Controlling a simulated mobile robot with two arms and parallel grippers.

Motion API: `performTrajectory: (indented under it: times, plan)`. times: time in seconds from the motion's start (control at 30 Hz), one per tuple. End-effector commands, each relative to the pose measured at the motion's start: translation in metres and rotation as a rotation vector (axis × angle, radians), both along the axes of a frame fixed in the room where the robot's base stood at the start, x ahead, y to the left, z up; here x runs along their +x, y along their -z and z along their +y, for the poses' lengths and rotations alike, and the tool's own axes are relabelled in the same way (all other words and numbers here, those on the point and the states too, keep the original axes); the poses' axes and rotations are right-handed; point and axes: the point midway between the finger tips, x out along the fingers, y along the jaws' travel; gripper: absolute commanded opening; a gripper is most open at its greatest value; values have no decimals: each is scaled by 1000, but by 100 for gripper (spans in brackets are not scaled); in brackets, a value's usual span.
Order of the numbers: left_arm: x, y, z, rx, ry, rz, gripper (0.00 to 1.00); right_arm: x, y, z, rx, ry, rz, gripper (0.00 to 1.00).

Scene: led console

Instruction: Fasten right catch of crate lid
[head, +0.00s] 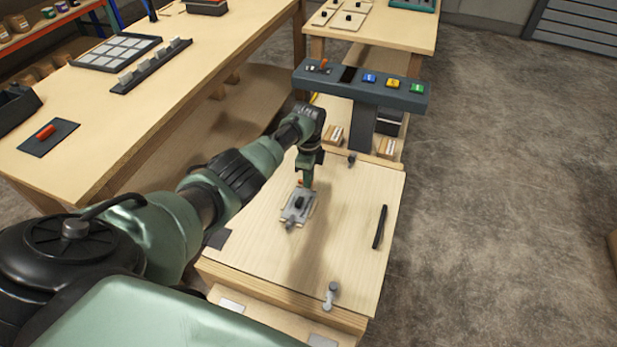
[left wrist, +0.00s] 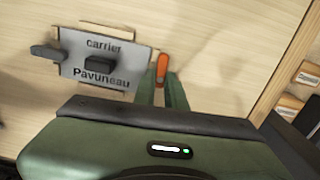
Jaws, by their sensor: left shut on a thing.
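The wooden crate lid (head: 345,235) lies flat, with a black handle (head: 379,227) at its right side. A grey catch (head: 331,295) is at its front edge and a smaller dark one (head: 351,160) at its back edge; I cannot tell whether either is fastened. A metal plate (head: 297,205) with a dark knob lies on the lid; the left wrist view shows its label, "carrier Pavuneau" (left wrist: 100,82). My left gripper (head: 306,184) points down just beside the plate. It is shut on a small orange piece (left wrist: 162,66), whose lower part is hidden. My right gripper is out of view.
A dark console (head: 345,85) with blue, yellow and green buttons stands behind the crate. A long wooden workbench (head: 150,120) with trays is at the left. Small boxes (head: 386,148) sit on a low shelf beneath the console.

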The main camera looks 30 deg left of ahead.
Motion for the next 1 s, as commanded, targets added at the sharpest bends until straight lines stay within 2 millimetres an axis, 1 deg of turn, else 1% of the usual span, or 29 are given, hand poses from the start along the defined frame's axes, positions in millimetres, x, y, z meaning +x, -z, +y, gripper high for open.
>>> performTrajectory:
  times: [0.27,1.0]
  plan:
    - [1,-2,0,-1,-206,-2,0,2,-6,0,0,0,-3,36]
    - [1,-2,0,-2,-909,-1,0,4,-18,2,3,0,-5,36]
